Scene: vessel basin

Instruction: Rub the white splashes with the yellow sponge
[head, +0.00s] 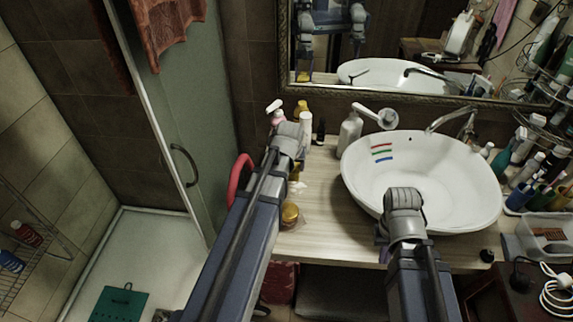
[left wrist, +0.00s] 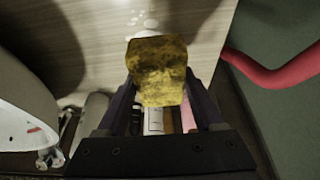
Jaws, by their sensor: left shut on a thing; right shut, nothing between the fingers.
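My left gripper (left wrist: 158,88) is shut on the yellow sponge (left wrist: 157,62), with a finger on each side of it in the left wrist view. The sponge is over the wooden counter; I cannot tell whether it touches. White splashes (left wrist: 139,18) lie on the counter just past the sponge's far side. In the head view a white splash (head: 299,187) shows on the counter right of my left arm, whose wrist hides most of the sponge. My right gripper (head: 404,200) is shut and empty over the front of the basin; its fingertips are mostly hidden.
The white basin (head: 365,185) stands on the counter, right of the splashes. A soap dispenser (head: 350,132) and several bottles stand at the back. An amber jar (head: 290,214) sits near the front edge. A red curved bar (head: 236,180) is at the counter's left end.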

